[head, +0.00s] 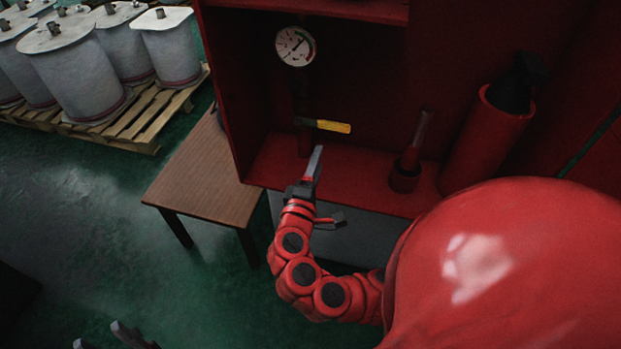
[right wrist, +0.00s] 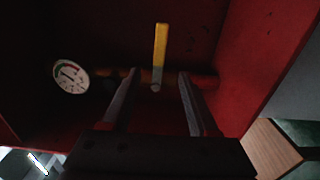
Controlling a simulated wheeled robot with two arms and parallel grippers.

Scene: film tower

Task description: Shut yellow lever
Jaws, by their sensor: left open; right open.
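The yellow lever (head: 333,127) is inside the red cabinet, on a dark pipe below a round gauge. It points right in the head view, across the pipe. In the right wrist view the lever (right wrist: 160,48) stands across the pipe, with its pivot between the finger ends. My right gripper (head: 317,165) is open and empty, just below and in front of the lever in the head view. In the right wrist view its fingers (right wrist: 158,80) are spread on either side of the pivot; I cannot tell if they touch anything. My left gripper (head: 108,337) is open at the bottom left, far from the cabinet.
The gauge (head: 295,46) is above the lever. A wooden table (head: 205,175) is left of the cabinet. White drums (head: 75,68) stand on a pallet.

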